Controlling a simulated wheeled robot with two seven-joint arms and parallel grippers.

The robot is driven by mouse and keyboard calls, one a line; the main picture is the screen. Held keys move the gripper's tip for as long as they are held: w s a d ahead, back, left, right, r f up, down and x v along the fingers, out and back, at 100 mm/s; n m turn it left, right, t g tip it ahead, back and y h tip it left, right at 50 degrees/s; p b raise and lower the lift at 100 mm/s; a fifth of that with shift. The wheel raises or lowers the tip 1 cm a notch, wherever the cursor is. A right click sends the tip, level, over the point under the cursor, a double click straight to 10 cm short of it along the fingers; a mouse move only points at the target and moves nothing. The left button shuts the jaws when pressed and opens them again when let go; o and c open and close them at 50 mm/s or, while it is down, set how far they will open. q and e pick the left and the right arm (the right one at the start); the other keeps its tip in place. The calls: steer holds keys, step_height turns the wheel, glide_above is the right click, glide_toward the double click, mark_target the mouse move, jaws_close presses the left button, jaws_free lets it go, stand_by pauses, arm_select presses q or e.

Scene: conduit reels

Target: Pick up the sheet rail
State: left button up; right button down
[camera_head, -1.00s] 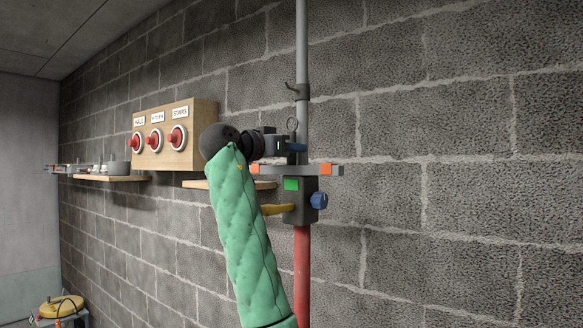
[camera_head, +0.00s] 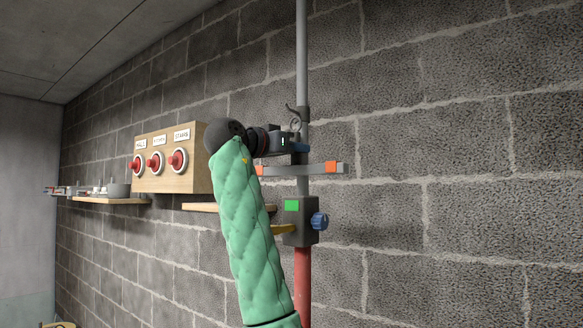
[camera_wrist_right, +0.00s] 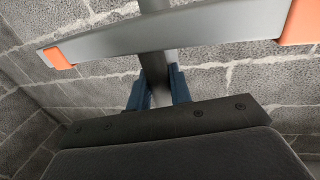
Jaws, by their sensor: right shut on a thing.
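The sheet rail (camera_head: 314,169) is a grey level bar with orange blocks near its ends. In the head view it stands in front of the grey pole, above the dark box with a green patch (camera_head: 300,228), with a clear gap between. My right gripper (camera_head: 300,147) is just above the bar, its blue fingertips shut on the rail's part there. In the right wrist view the bar (camera_wrist_right: 190,36) crosses the top, and the blue fingers (camera_wrist_right: 158,90) close around a grey upright piece; the exact contact is partly hidden. My left gripper is not in view.
The grey pole (camera_head: 302,60) runs up the block wall, with a red lower part (camera_head: 302,275). A blue knob (camera_head: 320,221) sticks out of the box. Left are a wooden panel (camera_head: 201,172) with red knobs and small shelves (camera_head: 108,201). The wall at right is bare.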

arm_select(q)
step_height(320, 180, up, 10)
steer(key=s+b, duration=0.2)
steer(key=b, duration=0.1)
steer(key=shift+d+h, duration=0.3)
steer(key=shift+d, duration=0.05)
arm_select(e)
steer(key=s+d+r, duration=0.6)
steer(key=s+d, duration=0.1)
steer(key=shift+s, duration=0.35)
steer(key=shift+r, duration=0.1)
